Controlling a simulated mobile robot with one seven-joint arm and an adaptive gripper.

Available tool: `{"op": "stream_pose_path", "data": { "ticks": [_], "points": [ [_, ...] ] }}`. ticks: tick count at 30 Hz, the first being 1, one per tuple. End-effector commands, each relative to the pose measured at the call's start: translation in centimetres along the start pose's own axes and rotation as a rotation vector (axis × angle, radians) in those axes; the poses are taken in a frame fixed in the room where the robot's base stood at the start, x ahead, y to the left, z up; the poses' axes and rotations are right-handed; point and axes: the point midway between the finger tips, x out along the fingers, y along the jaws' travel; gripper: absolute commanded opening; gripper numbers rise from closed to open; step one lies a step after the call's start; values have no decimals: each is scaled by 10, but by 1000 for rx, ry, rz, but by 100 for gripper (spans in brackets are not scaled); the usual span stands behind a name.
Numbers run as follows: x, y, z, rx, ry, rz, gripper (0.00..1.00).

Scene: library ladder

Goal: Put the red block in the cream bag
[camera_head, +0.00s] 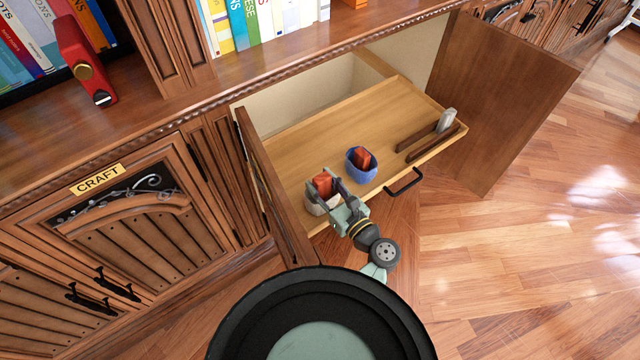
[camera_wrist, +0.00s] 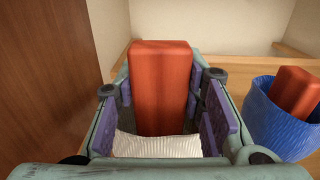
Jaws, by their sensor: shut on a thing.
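A red block (camera_head: 323,184) stands between the two fingers of my gripper (camera_head: 325,180), which is shut on it. In the wrist view the block (camera_wrist: 161,85) stands upright between the purple finger pads. The cream bag (camera_head: 316,207) sits at the tray's near left corner, under the block and gripper. In the wrist view part of the cream bag (camera_wrist: 155,146) shows between the fingers, in front of the block's lower end. That end is hidden, so I cannot tell how deep it sits in the bag.
A blue bag (camera_head: 361,172) with another red block (camera_head: 361,158) in it stands to the right on the pulled-out wooden tray (camera_head: 340,120). Dark dividers (camera_head: 432,145) lie at the tray's right. Open cabinet doors flank it on the left (camera_head: 268,185) and right (camera_head: 500,95).

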Motion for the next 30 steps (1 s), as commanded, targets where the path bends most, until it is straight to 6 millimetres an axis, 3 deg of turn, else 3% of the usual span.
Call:
{"op": "stream_pose_path", "data": {
  "ticks": [18,19,27,30],
  "points": [
    [0,0,-12,1,2,0,8],
    [0,0,-13,1,2,0,37],
    [0,0,-15,4,6,-2,55],
    [-1,0,-16,5,8,-4,56]
  ]
}}
